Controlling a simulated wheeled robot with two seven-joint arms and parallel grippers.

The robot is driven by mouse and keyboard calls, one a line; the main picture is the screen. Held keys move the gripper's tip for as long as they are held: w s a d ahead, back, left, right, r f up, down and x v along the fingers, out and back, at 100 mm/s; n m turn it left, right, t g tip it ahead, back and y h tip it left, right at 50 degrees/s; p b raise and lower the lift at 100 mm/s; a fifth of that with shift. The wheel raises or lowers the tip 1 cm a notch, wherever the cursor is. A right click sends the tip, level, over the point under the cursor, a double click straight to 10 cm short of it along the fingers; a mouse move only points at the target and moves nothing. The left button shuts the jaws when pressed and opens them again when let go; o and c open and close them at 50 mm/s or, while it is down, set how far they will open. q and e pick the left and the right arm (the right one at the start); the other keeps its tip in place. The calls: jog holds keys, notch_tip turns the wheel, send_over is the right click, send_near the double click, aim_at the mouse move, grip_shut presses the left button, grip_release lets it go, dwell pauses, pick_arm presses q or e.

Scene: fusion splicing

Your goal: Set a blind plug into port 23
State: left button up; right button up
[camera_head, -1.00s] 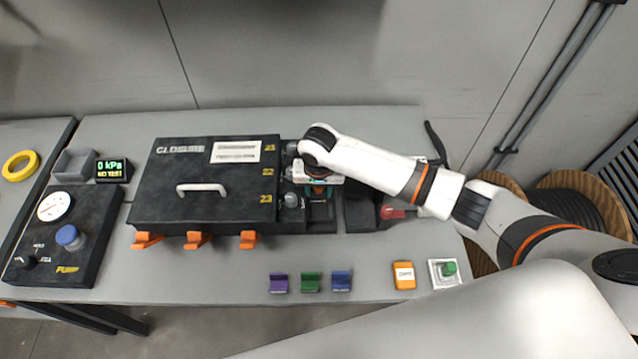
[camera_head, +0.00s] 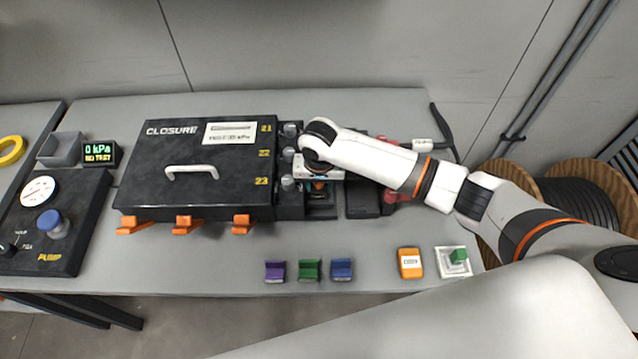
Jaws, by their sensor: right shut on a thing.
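The black closure box (camera_head: 150,180) lies on the bench with yellow labels 21, 22 and 23 along its right edge. Port 23 (camera_head: 287,183) is the front one of the grey round fittings beside these labels. My right gripper (camera_head: 319,187) is just right of port 23, above a dark holder (camera_head: 322,211). It is shut on a blind plug, which is mostly hidden under the wrist. I cannot tell whether the plug touches the port or the holder. My left gripper is not in view.
Purple (camera_head: 275,271), green (camera_head: 310,270) and blue (camera_head: 341,270) blocks stand at the bench front. An orange box (camera_head: 410,263) and a green button (camera_head: 458,256) are further right. The pump unit (camera_head: 50,230) is at left. The front strip between is clear.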

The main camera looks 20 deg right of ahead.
dwell(0.5)
jog(key=o, duration=0.8)
jog(key=shift+c, duration=0.2)
jog(key=o, duration=0.3)
jog(key=shift+s+d, duration=0.1)
jog(key=shift+s, duration=0.05)
jog(key=shift+a, duration=0.2)
jog(key=shift+r, duration=0.45)
jog(key=r, duration=0.6)
jog(key=s+r, duration=0.1)
jog(key=r, duration=0.2)
jog(key=shift+r, duration=0.2)
jog(key=shift+s+d+r, duration=0.15)
jog(key=shift+d+r, duration=0.05)
jog(key=shift+r, duration=0.55)
